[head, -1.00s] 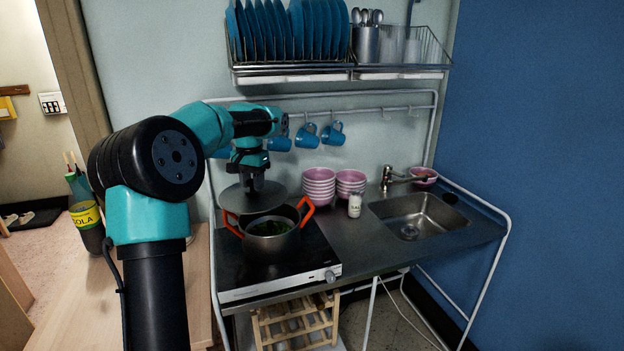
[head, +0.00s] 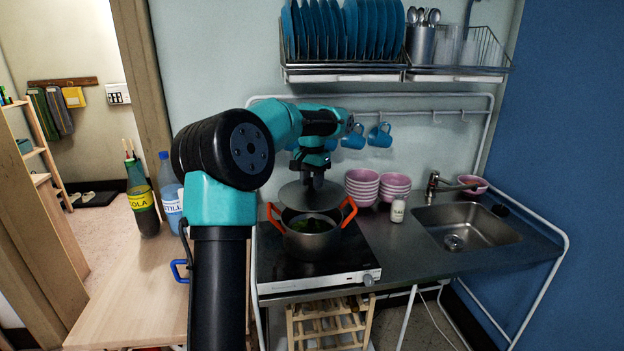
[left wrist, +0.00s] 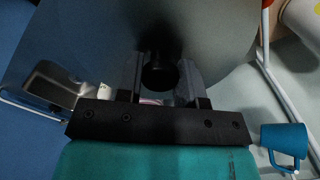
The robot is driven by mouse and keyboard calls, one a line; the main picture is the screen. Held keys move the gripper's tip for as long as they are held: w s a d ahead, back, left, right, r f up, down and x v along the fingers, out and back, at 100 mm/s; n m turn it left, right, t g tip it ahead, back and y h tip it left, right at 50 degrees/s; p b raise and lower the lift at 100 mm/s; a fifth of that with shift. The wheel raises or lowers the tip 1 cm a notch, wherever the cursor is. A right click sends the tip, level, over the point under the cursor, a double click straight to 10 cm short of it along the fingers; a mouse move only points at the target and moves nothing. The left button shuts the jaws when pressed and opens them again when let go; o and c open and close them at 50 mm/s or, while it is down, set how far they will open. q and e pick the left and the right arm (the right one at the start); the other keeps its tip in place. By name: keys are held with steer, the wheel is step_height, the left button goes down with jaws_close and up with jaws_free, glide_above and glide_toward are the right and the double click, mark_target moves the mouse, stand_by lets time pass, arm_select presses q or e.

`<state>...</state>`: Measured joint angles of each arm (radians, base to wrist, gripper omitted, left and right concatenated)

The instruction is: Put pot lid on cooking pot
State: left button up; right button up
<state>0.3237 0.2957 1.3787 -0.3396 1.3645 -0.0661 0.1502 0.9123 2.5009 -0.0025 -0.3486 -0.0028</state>
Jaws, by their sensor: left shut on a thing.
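The cooking pot (head: 312,243) stands on the black hob and has orange handles. Dark green contents show through its open top. The round grey pot lid (head: 296,197) is above the back left of the pot, partly overlapping it in the head view. My left gripper (head: 314,181) is shut on the lid's knob and holds it from above. In the left wrist view the dark knob (left wrist: 160,76) sits between the two fingers, with the grey lid (left wrist: 90,50) spread behind. Whether the lid touches the pot's rim cannot be told. My right gripper is not in view.
Stacked pink bowls (head: 362,184) and a salt shaker (head: 397,211) stand right of the pot. The sink (head: 466,226) is farther right. Blue mugs (head: 380,136) hang behind, below a dish rack (head: 400,72). Bottles (head: 143,200) stand on the wooden counter at left.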

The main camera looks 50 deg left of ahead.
arm_select(q)
steer(key=shift+f, duration=2.85)
steer(key=shift+f, duration=0.7)
steer(key=o, duration=1.2)
steer(key=shift+c, duration=0.2)
step_height(320, 180, up, 17)
steer(key=shift+r, duration=0.2)
